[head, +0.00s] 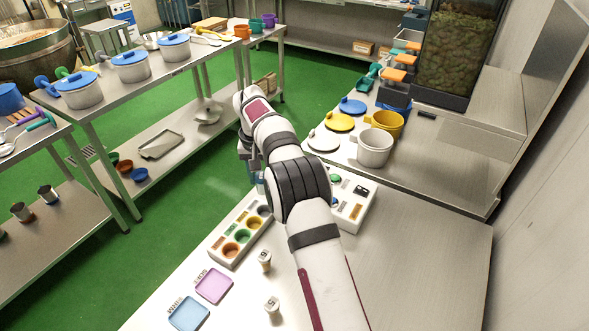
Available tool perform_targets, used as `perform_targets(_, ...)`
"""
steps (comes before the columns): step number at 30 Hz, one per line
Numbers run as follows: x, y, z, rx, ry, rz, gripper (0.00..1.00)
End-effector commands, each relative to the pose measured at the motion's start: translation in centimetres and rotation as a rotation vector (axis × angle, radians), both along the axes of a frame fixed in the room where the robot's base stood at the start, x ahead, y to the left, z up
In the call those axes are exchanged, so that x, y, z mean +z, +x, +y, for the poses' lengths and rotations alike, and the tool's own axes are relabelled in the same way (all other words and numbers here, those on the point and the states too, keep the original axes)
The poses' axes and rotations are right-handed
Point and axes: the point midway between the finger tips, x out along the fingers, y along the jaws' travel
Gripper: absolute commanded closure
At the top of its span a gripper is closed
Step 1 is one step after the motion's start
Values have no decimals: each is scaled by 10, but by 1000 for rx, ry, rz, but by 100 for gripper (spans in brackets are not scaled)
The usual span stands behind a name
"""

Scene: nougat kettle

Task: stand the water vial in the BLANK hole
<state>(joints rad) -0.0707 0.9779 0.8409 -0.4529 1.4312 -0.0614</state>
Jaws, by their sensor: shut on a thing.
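My gripper (256,180) is above the far end of a white rack (222,259), partly hidden by my arm. It is shut on a small bluish vial (260,186), of which only a little shows; I cannot read its label. Which hole is BLANK cannot be told. My arm hides what lies beyond the purple hole.
Two capped vials, one (265,261) beside the rack and one (272,306) nearer, stand on the table. A pink tray (214,286) and a blue tray (188,314) lie at left. A white block (352,207) with coloured parts is right of my arm. The table's right side is clear.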

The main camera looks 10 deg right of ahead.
Motion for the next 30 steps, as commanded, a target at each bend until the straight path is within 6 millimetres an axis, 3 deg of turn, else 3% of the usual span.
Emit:
perform_targets(18,-71,0,1,4,0,0,100)
perform_targets(30,-79,0,1,3,-1,-1,100)
